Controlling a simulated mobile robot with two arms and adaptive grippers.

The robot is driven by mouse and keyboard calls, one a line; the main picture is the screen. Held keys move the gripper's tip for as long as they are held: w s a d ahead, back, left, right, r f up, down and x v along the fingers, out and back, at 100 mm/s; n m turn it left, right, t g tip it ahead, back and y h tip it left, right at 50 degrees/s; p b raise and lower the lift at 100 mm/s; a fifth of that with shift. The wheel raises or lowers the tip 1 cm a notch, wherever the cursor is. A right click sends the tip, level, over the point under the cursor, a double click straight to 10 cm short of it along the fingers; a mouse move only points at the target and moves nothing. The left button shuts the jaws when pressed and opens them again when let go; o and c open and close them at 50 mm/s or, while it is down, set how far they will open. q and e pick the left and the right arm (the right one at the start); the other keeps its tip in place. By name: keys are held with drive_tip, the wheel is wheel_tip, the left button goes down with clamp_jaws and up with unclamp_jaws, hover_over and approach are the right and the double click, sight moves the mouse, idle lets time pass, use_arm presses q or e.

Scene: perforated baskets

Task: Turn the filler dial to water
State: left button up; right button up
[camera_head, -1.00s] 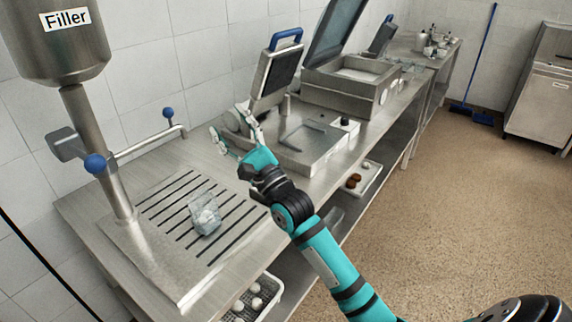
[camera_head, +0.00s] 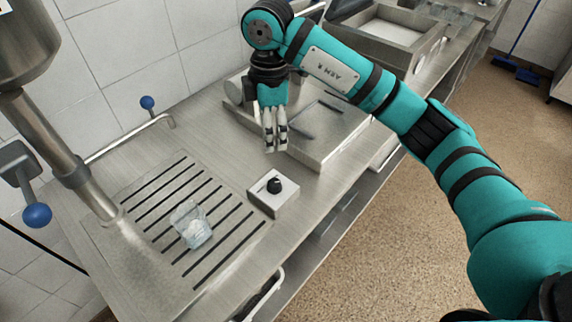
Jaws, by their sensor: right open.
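The filler dial is a black knob (camera_head: 274,185) on a small pale box (camera_head: 272,203) to the right of the slotted drain grate. Its markings are too small to read. My right gripper (camera_head: 275,147) points down behind the dial in the head view, apart from it. Its pale fingers are open with nothing visible between them. The filler (camera_head: 25,45) is a metal cylinder at the upper left with a slanted pipe below it. My left gripper is not in view.
A clear container with pale contents (camera_head: 191,225) sits on the grate (camera_head: 150,200). A blue-knobbed lever (camera_head: 37,214) and a bent pipe with a blue knob (camera_head: 147,102) are at the left. A flat metal machine (camera_head: 320,125) stands behind my gripper. Bare counter surrounds the dial box.

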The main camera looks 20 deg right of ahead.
sight(274, 182)
wheel_tip(274, 182, down, 16)
drive_tip(key=p, duration=0.4)
drive_tip(key=shift+s+f, duration=0.1)
drive_tip(key=shift+s, duration=0.05)
drive_tip(key=shift+f, duration=0.4)
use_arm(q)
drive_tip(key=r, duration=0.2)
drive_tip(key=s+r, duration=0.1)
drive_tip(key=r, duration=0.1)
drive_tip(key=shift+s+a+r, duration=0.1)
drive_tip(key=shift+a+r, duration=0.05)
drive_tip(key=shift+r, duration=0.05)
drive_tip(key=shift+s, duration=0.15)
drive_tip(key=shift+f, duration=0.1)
use_arm(e)
clamp_jaws()
